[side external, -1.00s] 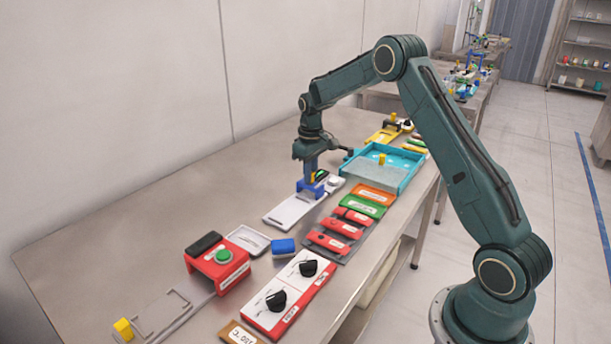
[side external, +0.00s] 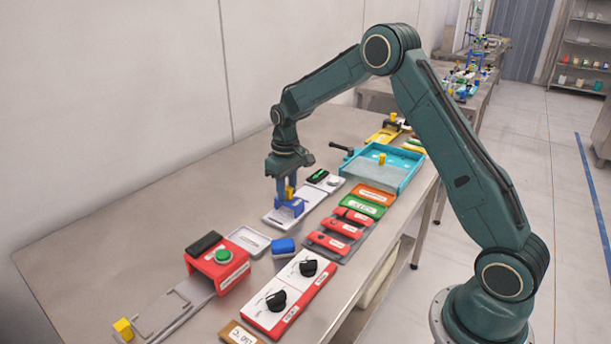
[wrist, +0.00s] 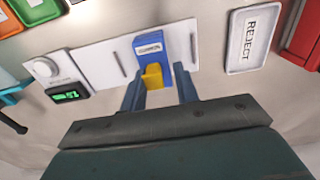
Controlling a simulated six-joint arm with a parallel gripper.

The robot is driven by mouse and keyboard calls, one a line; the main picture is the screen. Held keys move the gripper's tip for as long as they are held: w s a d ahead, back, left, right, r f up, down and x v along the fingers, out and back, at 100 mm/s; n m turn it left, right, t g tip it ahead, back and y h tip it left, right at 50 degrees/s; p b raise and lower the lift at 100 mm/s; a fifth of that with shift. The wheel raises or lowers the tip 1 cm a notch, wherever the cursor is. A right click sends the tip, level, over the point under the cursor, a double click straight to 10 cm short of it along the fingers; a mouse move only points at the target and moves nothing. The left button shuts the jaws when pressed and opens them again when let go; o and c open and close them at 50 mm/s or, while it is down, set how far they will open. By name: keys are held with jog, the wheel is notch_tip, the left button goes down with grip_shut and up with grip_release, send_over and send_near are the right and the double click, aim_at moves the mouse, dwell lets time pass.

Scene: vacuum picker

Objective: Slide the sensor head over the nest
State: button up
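The blue sensor head (side external: 293,208) with its yellow tab (side external: 290,192) sits on the white plate (side external: 316,196), toward the plate's near-left end. In the wrist view the sensor head (wrist: 153,50) has a white label and lies between two thin dark marks on the plate, closer to the right one. My gripper (wrist: 160,92) is down at the yellow tab, one finger on each side. The tab is close to the left finger, with a gap to the right finger, so it does not look clamped. I cannot make out the nest itself.
A round white knob and a green-lit display (wrist: 67,94) adjoin the plate's far end. A white REJECT tray (side external: 248,240) and a blue block (side external: 284,247) lie beyond the near end. Red pieces (side external: 340,229) stand to the right.

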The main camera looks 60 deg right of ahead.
aim_at(287, 191)
jog(key=shift+o, duration=0.5)
jog(key=shift+d, duration=0.1)
jog(key=shift+r, duration=0.1)
jog(key=shift+r, duration=0.15)
notch_tip(287, 191, up, 13)
jog(key=shift+r, duration=0.15)
dwell(0.4)
